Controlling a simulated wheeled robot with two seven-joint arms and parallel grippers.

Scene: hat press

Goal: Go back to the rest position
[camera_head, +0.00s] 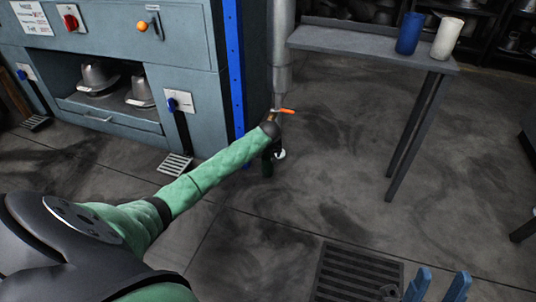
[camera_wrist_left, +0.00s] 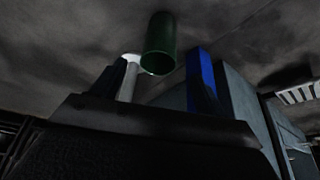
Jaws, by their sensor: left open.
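My left gripper (camera_head: 268,162) is low at the far end of my green outstretched arm, in front of the metal pipe and mostly hidden by its own wrist. In the left wrist view, its fingers (camera_wrist_left: 156,76) stand apart. A dark green cylinder (camera_wrist_left: 160,42) shows in the space beyond them, with a white rounded part (camera_wrist_left: 130,72) beside it. I cannot tell whether either touches a finger. The green cylinder also shows in the head view (camera_head: 267,167). My right gripper (camera_head: 437,285) shows only as two separated blue fingers at the bottom right edge, with nothing visible between them.
The metal pipe (camera_head: 282,50) with an orange lever (camera_head: 286,111) stands close by the left wrist. A blue post (camera_head: 233,60) and the grey press cabinet (camera_head: 125,55) are to its left. A side table (camera_head: 345,41) holds blue and white cups. Open floor lies around the drain grate (camera_head: 355,272).

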